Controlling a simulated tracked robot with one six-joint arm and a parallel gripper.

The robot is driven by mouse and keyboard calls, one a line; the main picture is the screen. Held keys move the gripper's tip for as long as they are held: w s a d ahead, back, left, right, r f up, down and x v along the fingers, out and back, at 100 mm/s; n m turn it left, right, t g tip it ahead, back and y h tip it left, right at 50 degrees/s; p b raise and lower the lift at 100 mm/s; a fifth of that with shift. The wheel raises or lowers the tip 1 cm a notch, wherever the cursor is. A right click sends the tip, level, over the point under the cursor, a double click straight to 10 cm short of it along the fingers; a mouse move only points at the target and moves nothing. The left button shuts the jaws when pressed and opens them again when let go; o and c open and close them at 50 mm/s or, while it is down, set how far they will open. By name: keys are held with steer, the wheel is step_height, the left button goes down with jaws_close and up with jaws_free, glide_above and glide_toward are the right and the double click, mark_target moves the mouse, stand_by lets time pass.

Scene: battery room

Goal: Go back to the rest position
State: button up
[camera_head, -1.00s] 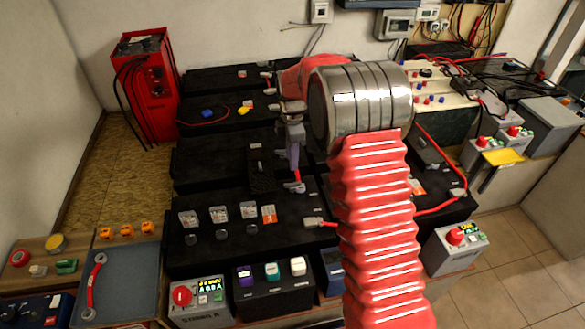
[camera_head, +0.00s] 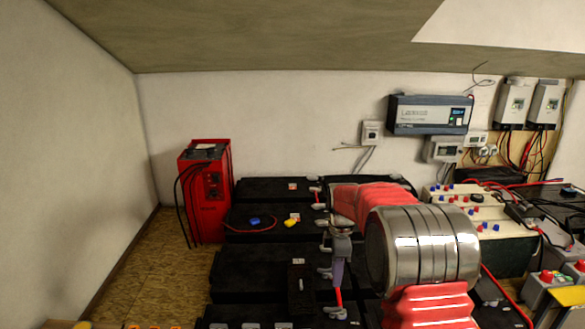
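My arm rises from the bottom right of the view, with red bellows and a metal joint. It reaches over the black battery blocks (camera_head: 245,262). My gripper (camera_head: 337,272) hangs from the far end of the arm, partly covered by the arm, above the middle of the batteries. It is small and seen from behind, so I cannot tell whether its fingers are open or shut. I see no object clearly held in it. A red cable with a grey end lies close below it.
A red charger (camera_head: 205,190) with black cables stands left of the batteries. Yellow (camera_head: 291,220) and blue (camera_head: 254,221) small parts lie on a battery. A wall unit (camera_head: 430,114) hangs at the back. A white box with terminals (camera_head: 490,215) stands right. The left floor is clear.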

steer(key=s+r+m+t, duration=0.2)
steer(key=s+r+m, duration=0.3)
steer(key=s, duration=0.7)
steer(key=s+r+m+t, duration=0.1)
steer(key=s+r+m, duration=0.5)
steer(key=s, duration=0.6)
steer(key=s+r+m+t, duration=0.2)
steer(key=s+r+m, duration=0.3)
steer(key=s, duration=0.7)
steer(key=shift+s+r+m+t, duration=0.2)
steer(key=shift+r+m+t, duration=0.1)
steer(key=shift+m, duration=0.3)
steer(key=shift+d, duration=0.1)
steer(key=shift+c, duration=0.5)
